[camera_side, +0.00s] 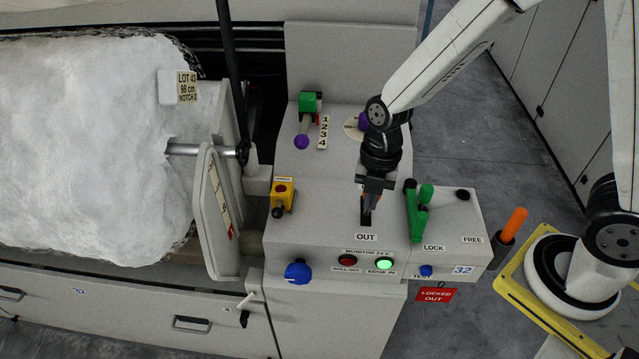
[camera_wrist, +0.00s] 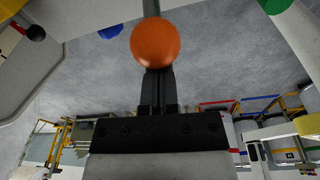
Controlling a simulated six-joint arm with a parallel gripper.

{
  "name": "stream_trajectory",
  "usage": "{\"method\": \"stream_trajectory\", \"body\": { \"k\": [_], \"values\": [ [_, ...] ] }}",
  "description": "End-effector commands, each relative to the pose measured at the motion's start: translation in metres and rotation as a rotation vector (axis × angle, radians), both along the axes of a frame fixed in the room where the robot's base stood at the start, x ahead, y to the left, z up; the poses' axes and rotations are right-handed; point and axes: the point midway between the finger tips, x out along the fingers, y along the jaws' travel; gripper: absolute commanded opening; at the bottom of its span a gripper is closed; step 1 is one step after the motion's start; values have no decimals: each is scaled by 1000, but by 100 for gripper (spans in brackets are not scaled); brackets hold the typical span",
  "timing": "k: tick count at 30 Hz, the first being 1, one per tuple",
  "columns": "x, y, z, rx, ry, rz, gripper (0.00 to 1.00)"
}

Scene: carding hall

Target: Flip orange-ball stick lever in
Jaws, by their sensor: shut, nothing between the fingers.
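The orange ball (camera_wrist: 155,40) of the stick lever shows large in the wrist view, straight ahead of my fingertips, with its grey stick (camera_wrist: 151,8) running up out of frame. My gripper (camera_wrist: 156,72) is shut and empty, its fingers against or just behind the ball; I cannot tell whether they touch. In the side view, my gripper (camera_side: 367,208) points down over the dark slot (camera_side: 363,217) above the OUT label (camera_side: 366,238). There my fingers and wrist hide the ball and most of the stick. The label at the slot's far end is mostly hidden too.
Close right stands a green-handled lever (camera_side: 417,222) by the LOCK label. Left are a yellow switch box (camera_side: 283,192) and a purple-ball lever (camera_side: 302,142); another purple knob (camera_side: 363,122) is behind my wrist. A blue knob (camera_side: 298,271) and lit green lamp (camera_side: 384,264) are in front.

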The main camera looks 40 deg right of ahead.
Motion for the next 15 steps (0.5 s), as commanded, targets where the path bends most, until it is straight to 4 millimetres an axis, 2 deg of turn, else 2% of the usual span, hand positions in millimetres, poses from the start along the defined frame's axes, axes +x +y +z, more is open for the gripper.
{"method": "stream_trajectory", "body": {
  "k": [15],
  "values": [
    [25,-25,13,136,133,-7,0]
  ]
}}
